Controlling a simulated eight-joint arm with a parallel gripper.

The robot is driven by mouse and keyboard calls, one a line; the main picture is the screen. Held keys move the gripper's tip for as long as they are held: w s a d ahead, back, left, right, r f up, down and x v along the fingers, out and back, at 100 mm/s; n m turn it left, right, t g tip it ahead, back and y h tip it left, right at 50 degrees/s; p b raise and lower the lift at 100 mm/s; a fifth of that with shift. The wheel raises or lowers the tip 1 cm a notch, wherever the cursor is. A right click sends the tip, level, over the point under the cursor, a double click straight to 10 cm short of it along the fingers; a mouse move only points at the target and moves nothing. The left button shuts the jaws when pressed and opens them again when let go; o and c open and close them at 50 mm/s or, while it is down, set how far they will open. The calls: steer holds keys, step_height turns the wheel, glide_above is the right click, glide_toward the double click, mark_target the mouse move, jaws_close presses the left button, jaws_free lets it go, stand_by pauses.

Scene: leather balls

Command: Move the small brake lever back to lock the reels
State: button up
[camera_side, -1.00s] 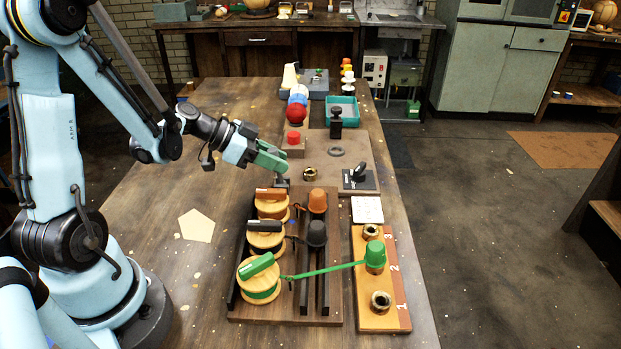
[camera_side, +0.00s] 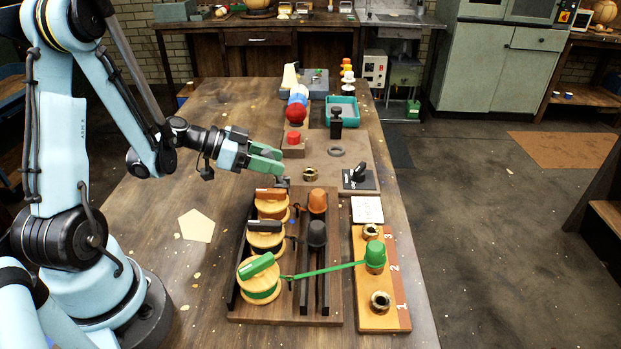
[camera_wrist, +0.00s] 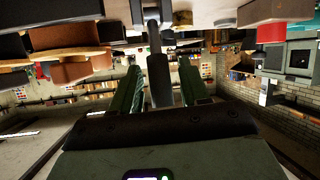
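The small dark brake lever (camera_side: 282,181) stands at the far end of the reel board, behind the orange-corded reel. My gripper (camera_side: 280,163) has green fingers and is just above and to the left of the lever in the side view. In the wrist view the fingers (camera_wrist: 158,85) are apart, with a dark upright bar, seemingly the lever (camera_wrist: 156,60), in the gap between them. I cannot tell whether either finger touches it. Three wooden reels stand in a row: orange (camera_side: 271,207), black (camera_side: 265,236) and green (camera_side: 259,275).
A green strap runs from the green reel to a green cup (camera_side: 374,255) on the numbered board (camera_side: 372,318). The left tabletop is mostly clear.

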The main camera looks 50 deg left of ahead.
steer(key=shift+s+a, duration=0.1)
steer(key=v, duration=1.2)
